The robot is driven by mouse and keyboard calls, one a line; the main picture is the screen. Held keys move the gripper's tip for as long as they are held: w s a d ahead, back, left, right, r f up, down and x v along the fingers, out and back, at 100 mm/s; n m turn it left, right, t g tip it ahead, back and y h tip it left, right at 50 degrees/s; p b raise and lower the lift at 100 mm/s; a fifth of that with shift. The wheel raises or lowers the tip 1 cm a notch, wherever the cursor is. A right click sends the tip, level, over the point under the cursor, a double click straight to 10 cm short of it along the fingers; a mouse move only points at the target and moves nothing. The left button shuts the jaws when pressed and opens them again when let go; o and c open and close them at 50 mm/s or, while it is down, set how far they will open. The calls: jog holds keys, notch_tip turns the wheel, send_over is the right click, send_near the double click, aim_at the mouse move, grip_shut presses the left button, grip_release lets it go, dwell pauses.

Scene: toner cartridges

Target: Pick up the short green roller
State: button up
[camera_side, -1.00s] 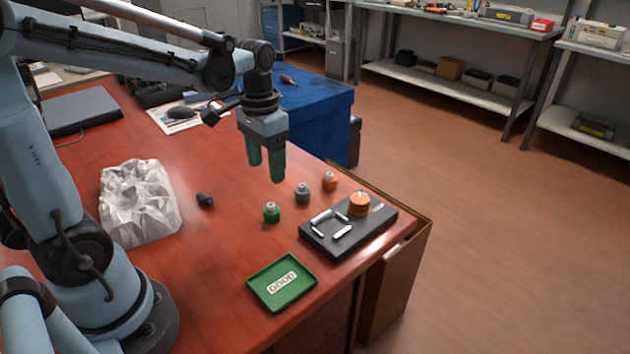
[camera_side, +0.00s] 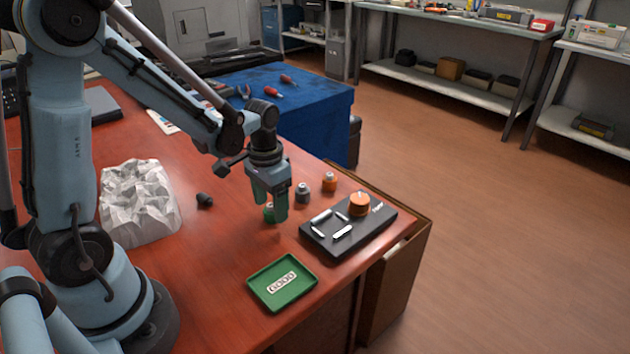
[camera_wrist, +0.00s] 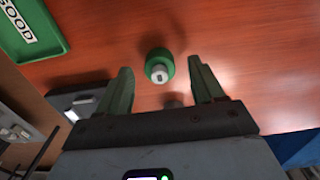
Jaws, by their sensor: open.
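The short green roller (camera_side: 268,211) stands upright on the red-brown table, partly hidden behind my gripper's fingers in the side view. In the wrist view the green roller (camera_wrist: 159,66) shows whole, with a pale tip, ahead of and between the two fingers. My gripper (camera_side: 270,212) points down at the roller, with its green fingers apart. In the wrist view my gripper (camera_wrist: 161,75) is open and nothing is held between its fingers.
A grey roller (camera_side: 302,193) and an orange roller (camera_side: 329,182) stand to the right. A green tray (camera_side: 262,291) lies nearer. White crumpled block (camera_side: 140,205) and small dark piece (camera_side: 204,200) are left.

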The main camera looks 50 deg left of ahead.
jog(key=shift+f, duration=0.6)
jog(key=c, duration=1.1)
jog(key=shift+r, duration=0.2)
